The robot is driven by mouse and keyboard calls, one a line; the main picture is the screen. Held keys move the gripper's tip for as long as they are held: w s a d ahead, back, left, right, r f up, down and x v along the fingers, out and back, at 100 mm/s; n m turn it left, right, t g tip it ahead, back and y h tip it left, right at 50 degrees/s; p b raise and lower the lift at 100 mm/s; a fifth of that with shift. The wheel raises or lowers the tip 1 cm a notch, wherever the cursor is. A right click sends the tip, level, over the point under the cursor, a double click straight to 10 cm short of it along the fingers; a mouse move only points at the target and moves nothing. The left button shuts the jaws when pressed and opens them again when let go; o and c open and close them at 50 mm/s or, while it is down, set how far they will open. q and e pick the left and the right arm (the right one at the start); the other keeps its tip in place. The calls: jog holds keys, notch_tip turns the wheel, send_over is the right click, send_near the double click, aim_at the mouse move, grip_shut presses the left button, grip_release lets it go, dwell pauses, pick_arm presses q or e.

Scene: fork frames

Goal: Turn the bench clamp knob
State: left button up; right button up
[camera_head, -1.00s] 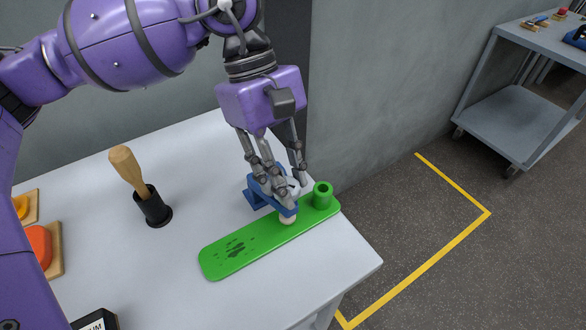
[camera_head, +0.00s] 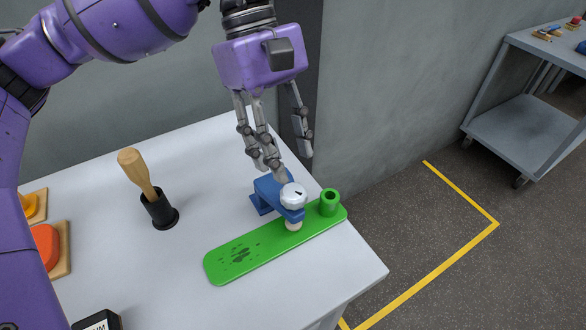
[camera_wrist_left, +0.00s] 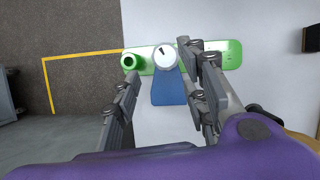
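The clamp knob (camera_head: 293,196) is a round white dial with a dark mark, on top of the blue bench clamp (camera_head: 270,190). The clamp sits over the green board (camera_head: 245,256), with a pale round pad at the board's edge. My left gripper (camera_head: 288,165) is above and just behind the knob, open and empty, its fingers apart. In the left wrist view the knob (camera_wrist_left: 165,57) shows beyond the spread fingers (camera_wrist_left: 165,82), near the right-hand fingertips. The dark mark points toward the upper left there. My right gripper is not in view.
A green cup-like post (camera_head: 329,202) stands on the board's right end. A wooden-handled tool (camera_head: 138,172) stands in a black holder (camera_head: 160,212) at left. An orange button (camera_head: 45,246) lies further left. The wall (camera_head: 370,100) is behind; a grey cart (camera_head: 525,130) is right.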

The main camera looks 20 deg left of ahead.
pick_arm(q)
jog(key=v, duration=0.6)
jog(key=shift+r, duration=0.2)
jog(key=shift+w, duration=0.1)
dwell(0.5)
